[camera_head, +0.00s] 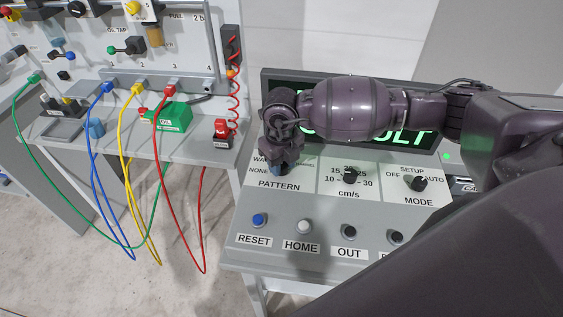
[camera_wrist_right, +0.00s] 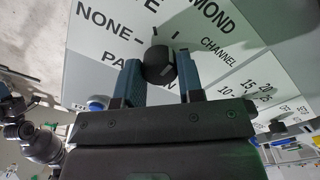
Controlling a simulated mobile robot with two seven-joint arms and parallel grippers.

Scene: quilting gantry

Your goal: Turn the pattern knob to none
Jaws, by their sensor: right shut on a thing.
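The pattern knob is a small dark knob (camera_wrist_right: 158,62) on the white label plate, shown in the right wrist view. The words NONE, DIAMOND and CHANNEL stand around it, with short tick marks. My right gripper (camera_wrist_right: 160,80) has its two blue-grey fingers on either side of the knob and is shut on it. I cannot tell which tick the knob points to. In the head view my right gripper (camera_head: 282,168) reaches down over the PATTERN label area and hides most of the knob. My left gripper does not show.
A speed knob (camera_head: 350,175) and a mode knob (camera_head: 418,184) sit to the right. Below are a blue RESET button (camera_head: 259,220), a HOME button (camera_head: 303,226) and an OUT button (camera_head: 348,232). A green-lettered display (camera_head: 279,90) is partly behind my arm. A bench with coloured cables stands left.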

